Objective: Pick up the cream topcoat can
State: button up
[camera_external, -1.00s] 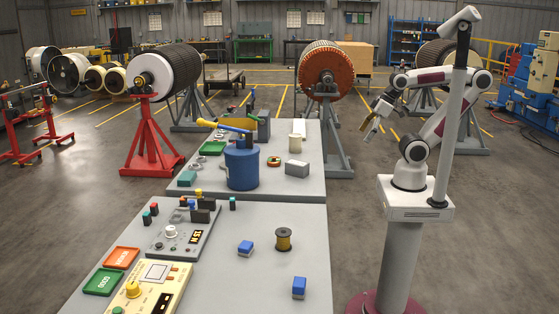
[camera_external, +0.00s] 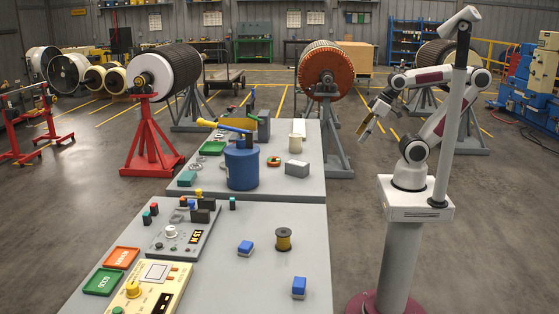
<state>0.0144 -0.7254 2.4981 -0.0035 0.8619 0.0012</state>
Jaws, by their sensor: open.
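A small cream can (camera_external: 295,144) stands upright on the far grey table, right of a large blue can. My gripper (camera_external: 364,131) is in the air to the right of the far table, apart from the cream can. Its fingers are open, point down and left, and look empty. The cream can's label is too small to read.
The blue can (camera_external: 241,167) with a yellow-handled tool on top stands left of the cream can. A grey block (camera_external: 297,168) and a red-green ring (camera_external: 273,161) lie close by. A white object (camera_external: 299,126) is just behind it.

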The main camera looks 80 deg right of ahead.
jog(key=w+d+f+m+t+h, duration=0.1)
jog(key=w+d, duration=0.2)
jog(key=w, duration=0.3)
jog(key=w+d+m+t+h, duration=0.1)
jog(key=w+d, duration=0.3)
jog(key=w, duration=0.1)
jog(key=m+t+h, duration=0.2)
jog(key=m+h, duration=0.1)
send_near(301, 137)
jog(key=w+a, duration=0.4)
jog(key=a, duration=0.3)
jog(key=shift+m+t+h, duration=0.4)
jog(key=shift+t+h, duration=0.4)
jog(key=d+f, duration=0.1)
jog(key=d, duration=0.1)
jog(key=d+f, duration=0.1)
jog(key=d, duration=0.2)
jog(key=d+f, duration=0.1)
jog(key=d, duration=0.2)
jog(key=shift+w+f, duration=0.1)
jog(key=shift+f, duration=0.3)
jog(key=shift+d+f, duration=0.25)
jog(key=shift+d, duration=0.3)
jog(key=shift+x, duration=1.25)
jog(key=shift+w+d, duration=0.1)
jog(key=shift+x, duration=2.4)
